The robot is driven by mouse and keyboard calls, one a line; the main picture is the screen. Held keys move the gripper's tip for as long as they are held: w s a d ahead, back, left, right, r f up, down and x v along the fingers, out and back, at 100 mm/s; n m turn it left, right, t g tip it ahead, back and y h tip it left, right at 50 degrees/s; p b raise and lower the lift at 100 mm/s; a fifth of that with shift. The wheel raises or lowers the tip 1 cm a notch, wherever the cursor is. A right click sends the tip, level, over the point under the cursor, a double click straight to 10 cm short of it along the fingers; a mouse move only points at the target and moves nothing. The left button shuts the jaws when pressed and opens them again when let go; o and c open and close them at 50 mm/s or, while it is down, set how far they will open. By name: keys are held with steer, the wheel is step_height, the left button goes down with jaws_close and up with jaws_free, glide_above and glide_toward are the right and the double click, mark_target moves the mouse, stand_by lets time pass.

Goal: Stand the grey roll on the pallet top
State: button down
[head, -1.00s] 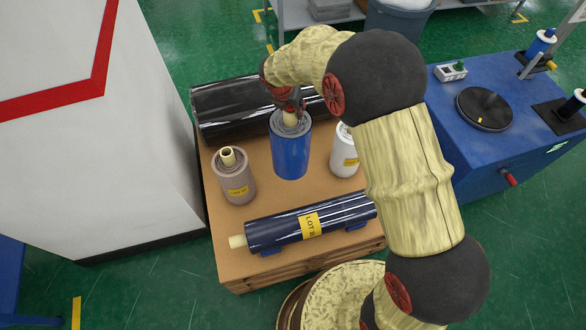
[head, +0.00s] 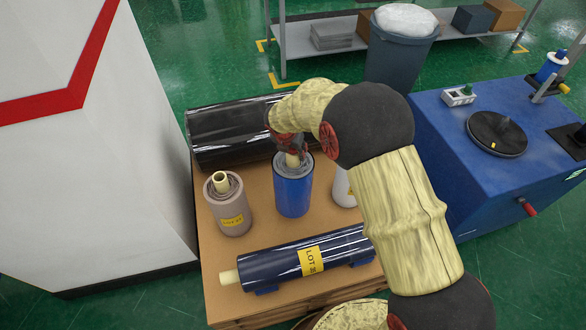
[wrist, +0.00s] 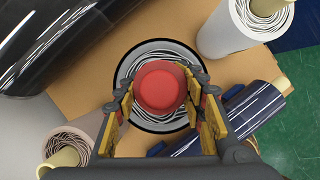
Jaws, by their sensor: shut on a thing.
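My gripper (head: 291,152) is shut on the pale core at the top of an upright blue roll (head: 293,192). In the wrist view, a red round thing between my fingers (wrist: 162,105) hides the core, with the roll's striped end around it. I cannot tell whether the blue roll's base touches the pallet top (head: 228,256). A taupe-grey roll (head: 229,214) with a yellow label stands upright to the left, apart from my gripper. It also shows at the lower left of the wrist view (wrist: 80,140). No other roll in view is clearly grey.
A white roll (head: 344,188) stands to the right, partly behind my arm. A navy roll (head: 285,262) lies along the front and a black roll (head: 225,130) along the back. A blue machine (head: 455,170) is at the right, a white cabinet (head: 90,190) at the left.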

mark_target(293, 180)
step_height(293, 180, down, 6)
steer(key=shift+w+r+b, duration=0.1)
steer(key=shift+r+b, duration=0.1)
steer(key=shift+b, duration=0.95)
steer(key=c, duration=1.1)
jaws_free()
